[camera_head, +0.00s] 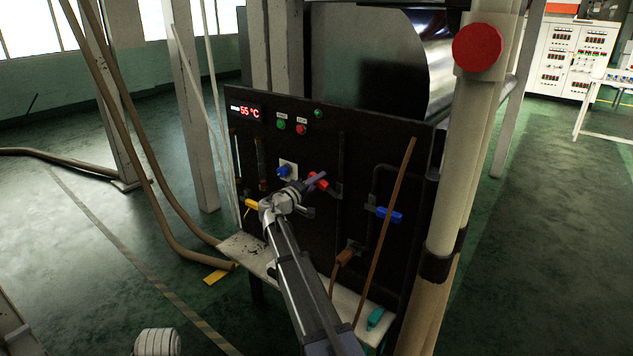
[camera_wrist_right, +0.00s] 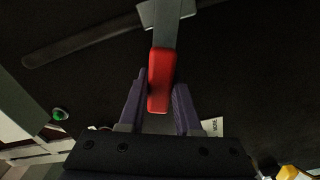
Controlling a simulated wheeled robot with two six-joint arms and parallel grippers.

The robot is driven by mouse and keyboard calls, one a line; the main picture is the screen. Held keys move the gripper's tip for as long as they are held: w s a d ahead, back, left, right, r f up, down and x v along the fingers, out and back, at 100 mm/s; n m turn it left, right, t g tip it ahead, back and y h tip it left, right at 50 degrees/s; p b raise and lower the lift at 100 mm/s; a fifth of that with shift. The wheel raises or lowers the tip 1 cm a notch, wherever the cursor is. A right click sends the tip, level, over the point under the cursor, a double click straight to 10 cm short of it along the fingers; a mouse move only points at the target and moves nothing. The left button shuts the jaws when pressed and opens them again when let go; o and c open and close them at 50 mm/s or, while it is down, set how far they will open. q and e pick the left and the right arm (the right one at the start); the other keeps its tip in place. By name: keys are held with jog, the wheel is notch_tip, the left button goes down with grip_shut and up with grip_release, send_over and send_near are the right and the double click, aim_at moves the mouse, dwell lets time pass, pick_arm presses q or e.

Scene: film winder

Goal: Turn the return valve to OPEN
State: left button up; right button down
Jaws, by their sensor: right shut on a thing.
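A red valve handle (camera_head: 320,183) is on the black panel, right of a blue knob (camera_head: 284,171). My right gripper (camera_head: 312,181) reaches up to the panel, its purple fingers shut on this handle. In the right wrist view the red handle (camera_wrist_right: 161,72) runs into the space between the two fingers (camera_wrist_right: 158,102), its grey metal stem leading up to the valve body. I cannot read which valve is the return valve. Other handles are a blue one (camera_head: 390,214) to the right and a yellow one (camera_head: 252,204) to the left. My left gripper is out of view.
The black panel (camera_head: 355,140) has a 55 °C display (camera_head: 246,112) and several small buttons. A brown rod (camera_head: 388,225) leans across its right part. A pale ledge (camera_head: 345,300) runs below, with a teal item (camera_head: 375,318). A beige post (camera_head: 460,150) stands at right.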

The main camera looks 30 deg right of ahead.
jog(key=m, duration=0.1)
jog(key=s+r+m+p, duration=0.1)
jog(key=r+m+p, duration=0.1)
jog(key=shift+s+d+r+m, duration=0.15)
jog(key=shift+d+r+m, duration=0.1)
jog(key=shift+m, duration=0.15)
jog(key=s+m, duration=0.1)
jog(key=r+m+p, duration=0.1)
jog(key=m, duration=0.1)
jog(key=shift+s+d+r+m, duration=0.1)
jog(key=shift+s+d+m, duration=0.2)
jog(key=shift+s, duration=0.05)
jog(key=m, duration=0.1)
jog(key=s+m, duration=0.1)
jog(key=s+m+p, duration=0.1)
jog(key=shift+d+r, duration=0.35)
jog(key=shift+d, duration=0.05)
jog(key=shift+s+d+r+m, duration=0.15)
jog(key=shift+s+m, duration=0.25)
jog(key=shift+m, duration=0.4)
jog(key=shift+s+d+f+m, duration=0.1)
jog(key=shift+s+d+m, duration=0.2)
jog(key=shift+m, duration=0.5)
jog(key=shift+s+a, duration=0.1)
jog(key=c, duration=0.6)
grip_release()
jog(key=shift+r, duration=0.1)
jog(key=v, duration=0.7)
jog(key=shift+a, duration=0.35)
jog(key=shift+s, duration=0.1)
